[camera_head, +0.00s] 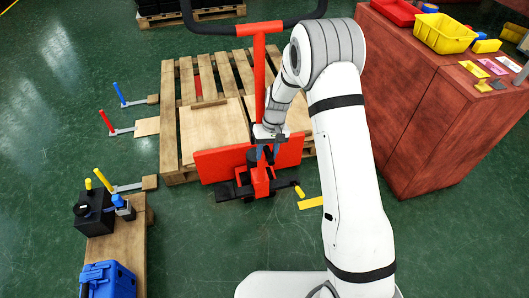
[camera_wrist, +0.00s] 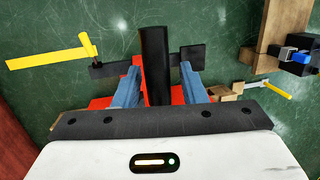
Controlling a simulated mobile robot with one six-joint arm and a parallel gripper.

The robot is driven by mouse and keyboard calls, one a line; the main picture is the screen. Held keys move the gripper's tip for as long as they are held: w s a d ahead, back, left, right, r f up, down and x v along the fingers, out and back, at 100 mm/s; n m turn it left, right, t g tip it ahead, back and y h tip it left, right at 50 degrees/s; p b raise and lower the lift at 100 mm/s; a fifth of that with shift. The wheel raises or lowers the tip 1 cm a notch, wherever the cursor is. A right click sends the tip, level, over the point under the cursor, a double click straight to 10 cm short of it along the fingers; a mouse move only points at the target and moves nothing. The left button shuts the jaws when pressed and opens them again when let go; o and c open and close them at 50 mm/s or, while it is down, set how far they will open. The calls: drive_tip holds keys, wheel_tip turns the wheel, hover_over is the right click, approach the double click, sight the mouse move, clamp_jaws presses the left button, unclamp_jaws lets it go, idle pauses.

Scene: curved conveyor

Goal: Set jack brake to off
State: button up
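The red pallet jack (camera_head: 262,180) stands at the near side of a wooden pallet, its red column rising to a black-gripped handle (camera_head: 260,28). Dark pedal-like levers stick out low on both sides of its base. The right one (camera_head: 284,183) ends in a yellow knob (camera_head: 299,192), which also shows in the wrist view (camera_wrist: 88,46). I cannot tell for certain which part is the brake or its setting. My gripper (camera_head: 267,152) is just above the jack's base. Its blue fingers (camera_wrist: 159,70) are apart, with a black cylinder (camera_wrist: 156,55) showing between them and gaps on both sides.
A yellow strip (camera_head: 310,202) lies on the green floor beside the jack. A red-brown cabinet (camera_head: 440,110) with bins stands right. Levers with blue, red and yellow handles (camera_head: 104,121) and a wooden bench (camera_head: 118,250) stand left. A wooden pallet (camera_head: 171,120) is behind.

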drive_tip(key=shift+o, duration=0.2)
drive_tip(key=p+v, duration=0.1)
drive_tip(key=v, duration=0.6)
drive_tip(key=shift+r, duration=0.4)
drive_tip(key=shift+w, duration=0.1)
drive_tip(key=shift+c, duration=0.2)
